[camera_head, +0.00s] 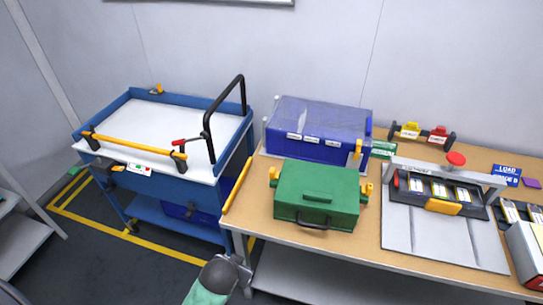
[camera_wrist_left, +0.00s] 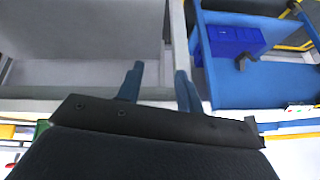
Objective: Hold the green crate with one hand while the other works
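The green crate (camera_head: 318,190) sits on the wooden-topped workbench (camera_head: 258,212) near its front edge. Its lid looks shut, with a dark handle on the front and a yellow clip at each side. My left gripper (camera_head: 240,266) is low in front of the bench's left front corner, to the left of the crate and apart from it. In the left wrist view the two blue fingers of my left gripper (camera_wrist_left: 158,88) stand apart with nothing between them. My right gripper is not in view.
A blue bin (camera_head: 318,122) stands behind the crate. A blue cart (camera_head: 165,135) with a yellow bar and black handle stands left of the bench. A grey fixture (camera_head: 445,225) with a red knob is to the right. Bare benchtop lies beside the crate.

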